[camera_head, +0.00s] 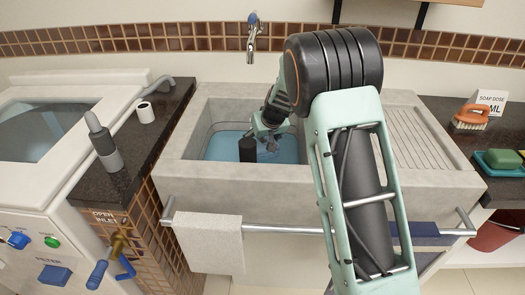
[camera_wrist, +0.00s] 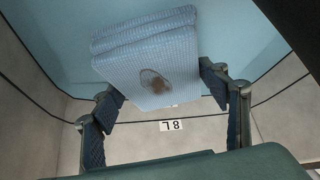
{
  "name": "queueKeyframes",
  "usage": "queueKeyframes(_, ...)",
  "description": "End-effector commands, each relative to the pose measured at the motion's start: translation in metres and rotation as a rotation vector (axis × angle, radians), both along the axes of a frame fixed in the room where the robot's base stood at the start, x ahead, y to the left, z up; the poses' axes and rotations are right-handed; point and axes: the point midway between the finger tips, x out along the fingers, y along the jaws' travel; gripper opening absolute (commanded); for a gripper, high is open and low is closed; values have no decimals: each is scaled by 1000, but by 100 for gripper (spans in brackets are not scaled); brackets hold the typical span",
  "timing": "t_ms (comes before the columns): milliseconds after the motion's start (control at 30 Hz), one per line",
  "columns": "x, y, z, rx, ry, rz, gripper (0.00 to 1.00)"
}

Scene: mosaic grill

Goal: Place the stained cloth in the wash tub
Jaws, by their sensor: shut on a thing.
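The stained cloth (camera_wrist: 155,50) is a folded light-blue checked pad with a brown round stain, seen in the wrist view. My gripper (camera_wrist: 160,88) is shut on it, with a dark finger pad at each side. In the head view my gripper (camera_head: 268,127) is down inside the wash tub, low over the blue water (camera_head: 285,150). The cloth cannot be made out clearly there. The wash tub (camera_head: 300,178) is a grey stone sink. Whether the cloth touches the water cannot be told.
A tap (camera_head: 252,40) hangs above the back rim. A ribbed drainboard (camera_head: 415,135) lies to the right. A pale towel (camera_head: 208,243) hangs on the front rail.

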Motion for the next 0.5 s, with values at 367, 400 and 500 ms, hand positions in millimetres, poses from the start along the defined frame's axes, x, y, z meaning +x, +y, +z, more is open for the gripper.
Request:
queueKeyframes(367, 0, 4, -31, -1, 0, 1, 44)
queueKeyframes(400, 0, 4, -31, -1, 0, 1, 44)
queueKeyframes(500, -1, 5, -33, -1, 1, 1, 44)
